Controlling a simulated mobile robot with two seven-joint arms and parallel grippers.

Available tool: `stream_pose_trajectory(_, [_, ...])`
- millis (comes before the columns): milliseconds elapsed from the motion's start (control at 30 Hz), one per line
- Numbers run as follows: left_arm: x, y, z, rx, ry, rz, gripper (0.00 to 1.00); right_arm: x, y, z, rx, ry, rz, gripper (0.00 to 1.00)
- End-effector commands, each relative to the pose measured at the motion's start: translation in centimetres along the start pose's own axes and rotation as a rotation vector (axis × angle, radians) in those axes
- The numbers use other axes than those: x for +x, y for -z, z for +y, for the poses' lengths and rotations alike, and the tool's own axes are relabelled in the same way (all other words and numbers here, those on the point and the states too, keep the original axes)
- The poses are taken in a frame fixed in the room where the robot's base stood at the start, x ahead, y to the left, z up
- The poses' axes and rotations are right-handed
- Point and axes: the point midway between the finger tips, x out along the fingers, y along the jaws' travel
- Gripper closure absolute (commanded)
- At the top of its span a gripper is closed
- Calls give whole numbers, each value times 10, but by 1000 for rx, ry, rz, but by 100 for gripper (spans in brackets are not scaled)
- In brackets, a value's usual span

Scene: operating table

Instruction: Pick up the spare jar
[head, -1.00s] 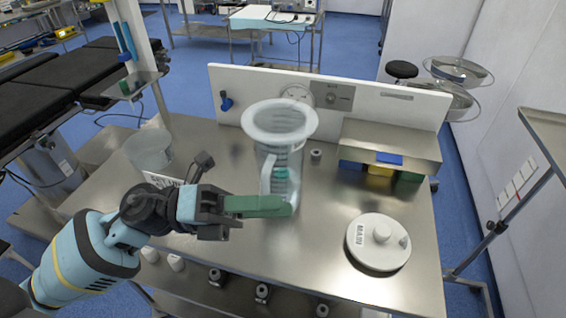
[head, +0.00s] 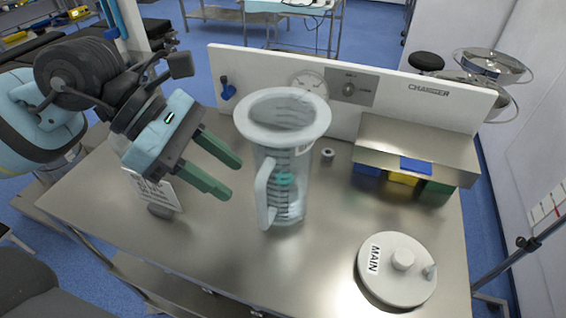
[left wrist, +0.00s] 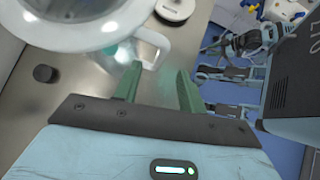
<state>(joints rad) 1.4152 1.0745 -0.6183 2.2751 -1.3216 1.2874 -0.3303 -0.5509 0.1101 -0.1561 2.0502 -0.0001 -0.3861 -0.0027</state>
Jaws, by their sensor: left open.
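A clear jar (head: 292,190) with graduation marks, a wide pale rim and a side handle (head: 265,193) stands upright mid-table. I cannot read a label naming it the spare. My left gripper (head: 232,179) is open and empty, left of the jar, fingers pointing toward its handle side and apart from it in the head view. In the left wrist view, the jar's rim (left wrist: 75,20) and handle (left wrist: 150,45) show at the upper left, close to the left-hand finger of my gripper (left wrist: 158,82); contact is unclear. My right gripper is not in view.
A white lid marked MAIN (head: 385,283) lies at the table's front right. A raised metal shelf (head: 418,145) over coloured bins stands at the back right. A small grey cylinder (head: 327,155) is behind the jar. A printed card (head: 157,190) stands at the left.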

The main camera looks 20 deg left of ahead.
Motion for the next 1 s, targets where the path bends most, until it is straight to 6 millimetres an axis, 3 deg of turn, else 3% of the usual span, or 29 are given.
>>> stream_pose_trajectory(233, [22, 0, -1, -1, 4, -2, 59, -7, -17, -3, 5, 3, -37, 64])
stream_pose_trajectory(467, [30, 0, -1, -1, 4, -2, 59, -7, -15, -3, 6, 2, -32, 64])
stream_pose_trajectory(800, [73, 0, -2, -2, 5, -3, 59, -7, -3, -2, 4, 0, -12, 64])
stream_pose_trajectory(1000, [78, 1, -2, -2, 2, -3, 59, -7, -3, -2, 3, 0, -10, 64])
